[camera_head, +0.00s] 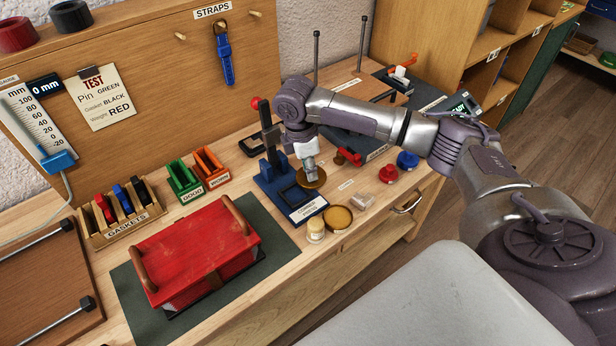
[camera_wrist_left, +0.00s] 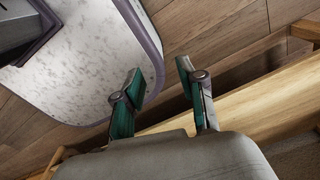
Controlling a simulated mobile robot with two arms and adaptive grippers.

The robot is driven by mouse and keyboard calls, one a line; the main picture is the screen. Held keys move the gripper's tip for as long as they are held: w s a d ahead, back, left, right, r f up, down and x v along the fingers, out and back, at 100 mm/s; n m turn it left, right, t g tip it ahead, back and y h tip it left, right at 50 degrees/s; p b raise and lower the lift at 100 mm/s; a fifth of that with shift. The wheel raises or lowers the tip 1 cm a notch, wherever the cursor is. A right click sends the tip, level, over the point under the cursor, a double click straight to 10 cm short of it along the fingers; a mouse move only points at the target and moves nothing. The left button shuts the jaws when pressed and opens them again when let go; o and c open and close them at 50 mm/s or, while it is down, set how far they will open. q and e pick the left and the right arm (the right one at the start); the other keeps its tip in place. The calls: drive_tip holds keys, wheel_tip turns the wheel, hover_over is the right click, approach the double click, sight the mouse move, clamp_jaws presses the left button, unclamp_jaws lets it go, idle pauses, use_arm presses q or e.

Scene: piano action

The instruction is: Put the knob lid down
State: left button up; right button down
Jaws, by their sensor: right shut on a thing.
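My right gripper (camera_head: 311,168) reaches down over the bench from the right arm. It is shut on the knob lid (camera_head: 316,183), a round brown-gold disc held just beside the blue press stand. The gripper hides the lid's knob, and I cannot tell whether the lid touches anything below. A round amber-coloured dish (camera_head: 338,218) lies in front of the lid, nearer the bench edge. My left gripper (camera_wrist_left: 160,78) shows in the left wrist view, open and empty, above the floor and a wooden edge.
A blue press stand (camera_head: 270,180) is left of the lid. A small jar (camera_head: 316,231) stands left of the dish. A clear block (camera_head: 362,200), a red knob (camera_head: 388,174) and a blue knob (camera_head: 407,160) lie to the right. A red box (camera_head: 200,250) sits on a green mat.

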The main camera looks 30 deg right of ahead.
sight(302, 177)
drive_tip(key=shift+w+a+f, duration=0.1)
drive_tip(key=shift+f, duration=0.5)
wheel_tip(302, 177, down, 2)
drive_tip(key=shift+f+p, duration=0.2)
drive_tip(key=shift+p, duration=0.15)
drive_tip(key=shift+f, duration=0.4)
use_arm(q)
drive_tip(key=shift+w+d+r, duration=0.1)
drive_tip(key=shift+w+r, duration=0.15)
drive_tip(key=shift+w, duration=0.25)
drive_tip(key=shift+w+r, duration=0.2)
drive_tip(key=shift+w, duration=0.3)
use_arm(e)
drive_tip(key=c, duration=1)
unclamp_jaws()
use_arm(q)
drive_tip(key=shift+w+f+b, duration=0.2)
drive_tip(key=shift+f+b, duration=0.55)
use_arm(e)
wheel_tip(302, 177, up, 12)
drive_tip(key=a, duration=0.1)
drive_tip(key=shift+w+a, duration=0.25)
drive_tip(key=shift+a, duration=0.05)
